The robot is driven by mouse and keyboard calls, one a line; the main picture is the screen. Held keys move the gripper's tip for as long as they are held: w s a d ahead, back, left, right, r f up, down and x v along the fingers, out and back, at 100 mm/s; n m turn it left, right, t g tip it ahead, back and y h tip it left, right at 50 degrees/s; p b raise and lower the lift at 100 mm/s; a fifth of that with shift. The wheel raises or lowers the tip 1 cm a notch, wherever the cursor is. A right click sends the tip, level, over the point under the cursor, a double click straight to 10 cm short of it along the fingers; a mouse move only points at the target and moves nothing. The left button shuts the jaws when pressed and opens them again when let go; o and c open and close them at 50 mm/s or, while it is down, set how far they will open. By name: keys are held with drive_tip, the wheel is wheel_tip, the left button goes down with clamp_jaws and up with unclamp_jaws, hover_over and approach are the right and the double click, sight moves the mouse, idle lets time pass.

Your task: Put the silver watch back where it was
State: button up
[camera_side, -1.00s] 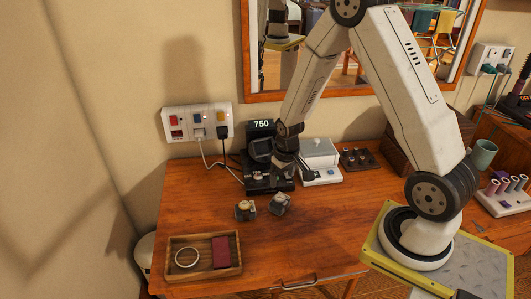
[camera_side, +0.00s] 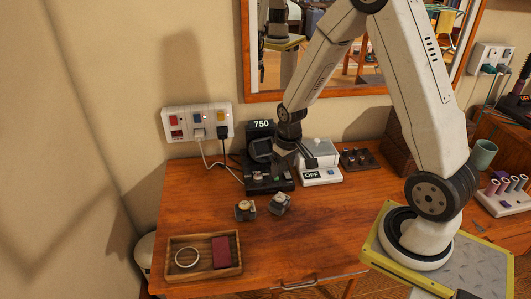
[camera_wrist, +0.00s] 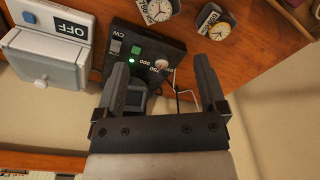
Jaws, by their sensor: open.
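Two watches on small cushions sit on the wooden table in front of the black winder (camera_side: 268,183). The right one in the side view has a pale dial and looks like the silver watch (camera_side: 281,203); the wrist view also shows it (camera_wrist: 157,9). The other watch (camera_side: 245,210) has a more golden dial (camera_wrist: 221,31). My gripper (camera_side: 307,157) is open and empty, raised above the winder's right side and beside the white box. In the wrist view its fingers (camera_wrist: 163,70) stand apart over the winder. The winder's cradle is partly hidden by a finger.
The white box (camera_side: 320,152) has an OFF label. A wooden tray (camera_side: 205,272) with a silver ring and a dark red block is at front left. A dark rack (camera_side: 360,159) stands at right. Cables run to the wall socket. The front middle of the table is clear.

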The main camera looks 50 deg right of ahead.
drive_tip(key=s+a+r+n+t, duration=0.1)
drive_tip(key=s+a+r+n, duration=0.1)
drive_tip(key=s+a+r, duration=0.6)
drive_tip(key=shift+a+n+t, duration=0.3)
drive_tip(key=shift+a, duration=1.3)
drive_tip(key=shift+w, duration=0.1)
idle(0.5)
